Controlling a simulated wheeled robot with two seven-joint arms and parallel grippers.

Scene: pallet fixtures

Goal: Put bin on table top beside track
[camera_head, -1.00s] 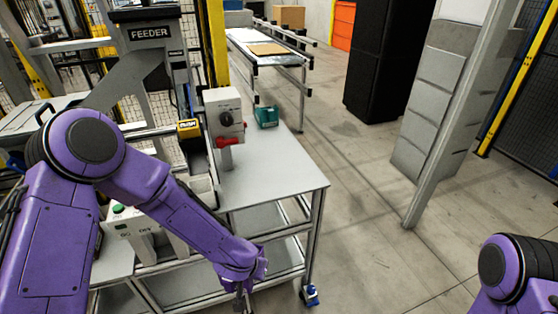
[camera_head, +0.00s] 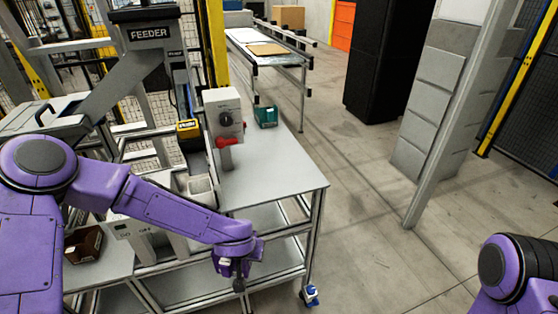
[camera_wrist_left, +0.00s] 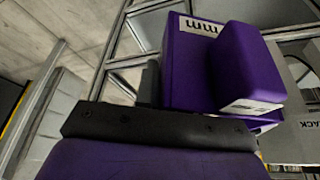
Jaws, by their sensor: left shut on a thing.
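A teal bin (camera_head: 265,116) stands on the far part of the grey table top (camera_head: 270,165). A small yellow bin (camera_head: 188,129) sits at the upper end of the sloping track (camera_head: 180,155). A pale grey open container (camera_head: 200,190) is near the track's lower end. My left gripper (camera_head: 238,282) is over the near side of the table frame, below the top's front edge, pointing down. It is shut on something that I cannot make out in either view. The left wrist view mostly shows purple parts and a dark bar. My right gripper is out of view; only its arm shows at lower right.
A grey control box (camera_head: 223,113) with a red handle (camera_head: 228,142) stands on the table beside the track. A dark brown box (camera_head: 84,244) sits on the low left surface. The middle and right of the table top are clear. A conveyor (camera_head: 262,50) lies beyond.

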